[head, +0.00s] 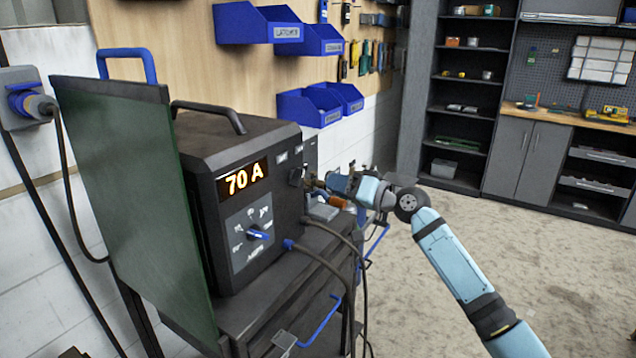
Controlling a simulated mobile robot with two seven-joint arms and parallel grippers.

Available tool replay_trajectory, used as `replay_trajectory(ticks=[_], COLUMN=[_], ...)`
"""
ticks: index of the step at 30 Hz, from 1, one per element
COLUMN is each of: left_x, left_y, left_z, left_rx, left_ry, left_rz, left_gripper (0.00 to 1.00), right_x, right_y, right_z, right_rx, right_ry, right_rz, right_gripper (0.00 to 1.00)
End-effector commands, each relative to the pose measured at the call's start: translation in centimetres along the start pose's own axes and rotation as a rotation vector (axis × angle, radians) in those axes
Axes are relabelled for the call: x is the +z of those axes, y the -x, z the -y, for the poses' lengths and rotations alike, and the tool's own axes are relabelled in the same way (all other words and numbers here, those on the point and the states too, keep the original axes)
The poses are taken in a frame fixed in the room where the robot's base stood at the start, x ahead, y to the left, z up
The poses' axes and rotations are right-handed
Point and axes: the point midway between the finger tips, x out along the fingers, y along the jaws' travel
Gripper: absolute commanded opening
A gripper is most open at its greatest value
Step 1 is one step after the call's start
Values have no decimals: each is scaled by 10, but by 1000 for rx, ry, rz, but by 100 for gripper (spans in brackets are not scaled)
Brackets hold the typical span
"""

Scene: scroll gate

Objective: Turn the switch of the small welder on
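A dark box-shaped welder (190,150) stands on a black cart. Its front has a lit display (243,180) reading 70 A and a plate with a blue rotary knob (258,234). To the right of the display is a small dark knob or switch (296,177) under small labels; I cannot tell its position. My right gripper (318,184) comes in from the right, its tips close to this right part of the welder. The gap between its fingers is too small to make out, and I cannot tell whether it touches anything. My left gripper is not in view.
A green screen (130,190) stands close on the welder's left. Dark cables hang in front of the cart (262,318), which has blue handles. Blue bins (258,25) hang on the wall behind. A plugged wall socket (20,98) is at far left. The floor (440,290) right is clear.

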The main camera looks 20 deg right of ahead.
Motion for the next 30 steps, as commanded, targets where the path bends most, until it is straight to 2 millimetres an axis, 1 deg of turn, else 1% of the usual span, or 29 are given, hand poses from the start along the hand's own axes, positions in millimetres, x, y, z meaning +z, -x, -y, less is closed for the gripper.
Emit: replay_trajectory(ticks=[1,3,6,8,12,25,26,28,29,30], left_x=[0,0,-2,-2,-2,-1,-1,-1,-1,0], left_y=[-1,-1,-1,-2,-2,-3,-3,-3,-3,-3], left_z=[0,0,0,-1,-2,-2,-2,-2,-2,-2], left_rx=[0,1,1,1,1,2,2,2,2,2], left_ry=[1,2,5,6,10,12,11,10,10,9], left_rz=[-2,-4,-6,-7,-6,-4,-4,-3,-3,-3], left_gripper=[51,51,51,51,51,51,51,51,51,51], right_x=[1,1,0,0,0,2,5,21,32,51], right_y=[10,20,30,33,36,36,36,36,36,37], right_z=[-1,-1,-1,0,1,0,-2,-8,-13,-20], right_rx=[1,1,1,0,-1,1,5,23,36,57], right_ry=[3,1,0,0,0,0,0,6,10,18], right_rz=[1,1,0,0,0,1,3,13,19,29], right_gripper=[40,40,40,40,40,40,40,40,40,40])
